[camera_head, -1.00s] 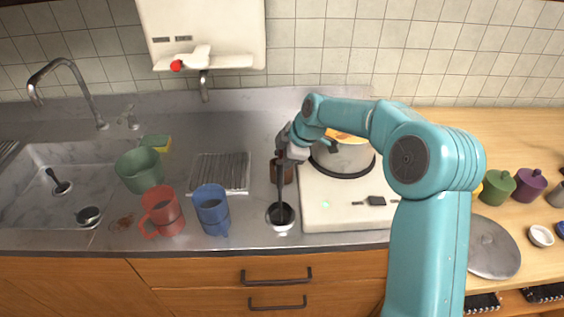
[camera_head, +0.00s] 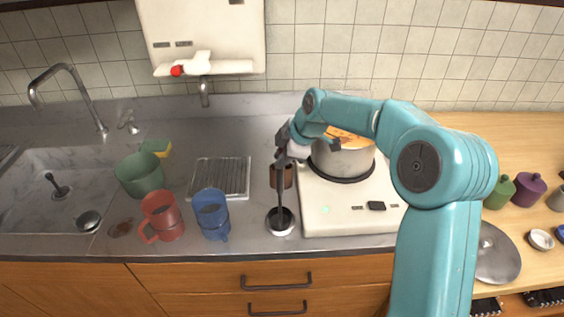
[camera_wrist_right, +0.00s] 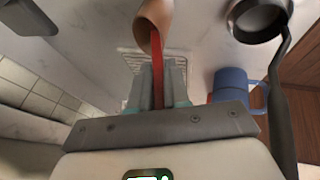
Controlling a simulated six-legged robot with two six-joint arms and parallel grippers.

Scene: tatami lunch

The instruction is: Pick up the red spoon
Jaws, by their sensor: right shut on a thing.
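The red spoon (camera_wrist_right: 157,68) shows in the right wrist view as a thin red handle. It runs from between my right gripper's fingers (camera_wrist_right: 158,82) to the mouth of the brown cup (camera_wrist_right: 149,18). My right gripper is shut on this handle. Whether the spoon's far end is still inside the cup cannot be told. In the head view my right gripper (camera_head: 290,150) is just above the brown cup (camera_head: 286,178), left of the stove; the spoon is hidden there. My left gripper is out of view.
A black-handled ladle (camera_wrist_right: 277,100) passes close beside my right gripper; its bowl (camera_head: 280,221) is low near the counter's front. A blue mug (camera_head: 211,214) and red mug (camera_head: 161,216) stand to the left. A pot (camera_head: 343,158) sits on the stove (camera_head: 340,215) at right.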

